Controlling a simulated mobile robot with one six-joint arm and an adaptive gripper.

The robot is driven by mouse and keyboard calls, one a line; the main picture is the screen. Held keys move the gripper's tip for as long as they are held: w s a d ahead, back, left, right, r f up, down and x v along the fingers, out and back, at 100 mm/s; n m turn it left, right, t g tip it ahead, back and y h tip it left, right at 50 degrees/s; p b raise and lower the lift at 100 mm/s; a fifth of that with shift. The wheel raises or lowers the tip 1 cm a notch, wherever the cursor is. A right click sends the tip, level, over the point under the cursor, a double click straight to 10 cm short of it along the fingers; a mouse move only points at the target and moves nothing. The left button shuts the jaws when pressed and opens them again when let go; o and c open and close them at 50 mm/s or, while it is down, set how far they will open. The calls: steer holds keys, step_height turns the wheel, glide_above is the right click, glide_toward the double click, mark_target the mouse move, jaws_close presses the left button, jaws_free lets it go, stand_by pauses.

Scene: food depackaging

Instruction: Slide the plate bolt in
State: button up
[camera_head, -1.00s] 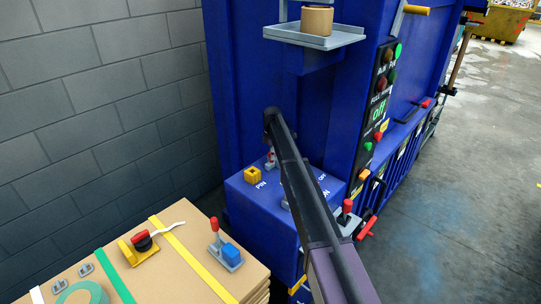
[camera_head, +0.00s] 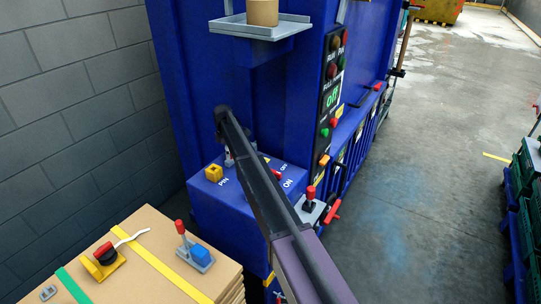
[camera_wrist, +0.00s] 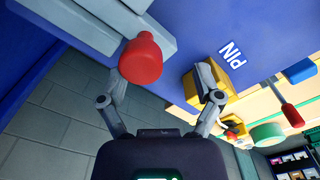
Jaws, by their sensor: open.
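In the wrist view my gripper (camera_wrist: 163,75) is open, with its two fingers spread apart. A round red knob (camera_wrist: 141,57) on grey metal bars (camera_wrist: 112,28), which looks like the plate bolt, is near the left finger. That finger overlaps the knob's edge; I cannot tell whether they touch. The right finger lies in front of a yellow block (camera_wrist: 190,88) beside the word PIN. In the head view the yellow block (camera_head: 214,173) sits on the blue ledge (camera_head: 215,205). My arm hides much of the area to its right, and the gripper is hard to make out there.
The blue machine (camera_head: 185,80) has a grey shelf (camera_head: 260,27) with a tan cylinder (camera_head: 263,12) above. A red-handled lever (camera_head: 311,193) stands at the ledge's right. A strapped cardboard stack (camera_head: 150,270) is at front left. Floor at right is clear; green crates (camera_head: 525,190) edge it.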

steer(key=shift+s+a+r+p, duration=0.6)
steer(key=shift+s+r+p, duration=0.15)
steer(key=shift+r+p, duration=0.1)
step_height(320, 180, up, 12)
steer(key=p, duration=1.2)
steer(key=s+d+m, duration=1)
steer(key=s+d, duration=0.8)
steer(key=s, duration=0.2)
steer(key=shift+s+d+m, duration=0.2)
steer(key=shift+s+m, duration=0.05)
steer(key=shift+m, duration=0.15)
steer(key=s+d+f+m+b, duration=0.4)
steer(key=s+f+b, duration=0.6)
steer(key=s+d+f+m+b, duration=0.4)
steer(key=s+d+f+b, duration=0.1)
steer(key=s+f+b, duration=0.5)
steer(key=shift+s+m, duration=0.3)
steer(key=shift+s, duration=0.25)
